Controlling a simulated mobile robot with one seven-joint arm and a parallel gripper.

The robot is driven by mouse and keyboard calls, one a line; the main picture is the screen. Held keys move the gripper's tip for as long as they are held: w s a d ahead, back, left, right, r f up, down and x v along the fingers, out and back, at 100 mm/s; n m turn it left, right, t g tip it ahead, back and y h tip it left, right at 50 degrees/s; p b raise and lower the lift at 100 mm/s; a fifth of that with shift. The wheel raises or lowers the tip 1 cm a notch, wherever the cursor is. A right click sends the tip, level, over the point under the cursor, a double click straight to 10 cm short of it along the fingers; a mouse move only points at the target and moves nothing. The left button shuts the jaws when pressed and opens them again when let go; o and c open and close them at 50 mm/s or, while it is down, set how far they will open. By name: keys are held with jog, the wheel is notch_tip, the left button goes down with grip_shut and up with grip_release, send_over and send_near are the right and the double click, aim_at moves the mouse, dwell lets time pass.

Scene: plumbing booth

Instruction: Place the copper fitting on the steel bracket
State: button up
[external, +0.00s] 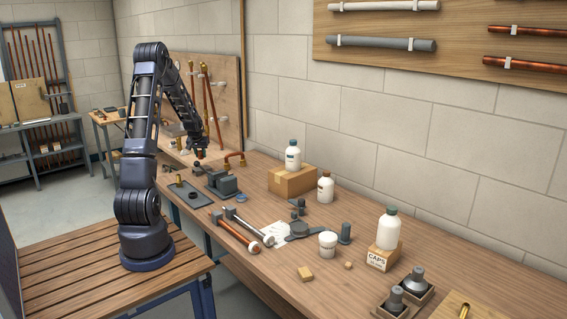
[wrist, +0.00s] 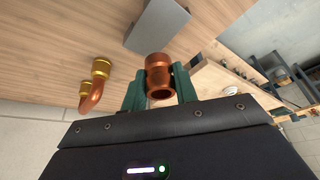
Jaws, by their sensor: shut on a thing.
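My gripper (wrist: 160,90) is shut on a short copper fitting (wrist: 160,75), held between its two green fingers with its open round end towards the camera. In the external view my gripper (external: 200,153) hangs over the far part of the bench, and the fitting is too small there to make out well. A flat grey metal piece (wrist: 157,24) lies beyond the fitting in the wrist view, apart from it. It may be the steel bracket, but I cannot tell for sure.
A copper elbow with brass ends (wrist: 95,85) is beside my gripper; it also shows in the external view (external: 234,160). A dark grey block (external: 222,183) and a dark plate with a brass piece (external: 186,192) are nearby.

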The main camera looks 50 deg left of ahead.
jog(key=shift+f, duration=2.6)
jog(key=shift+f, duration=0.15)
jog(key=o, duration=1)
jog(key=shift+c, duration=0.2)
jog(key=v, duration=1.2)
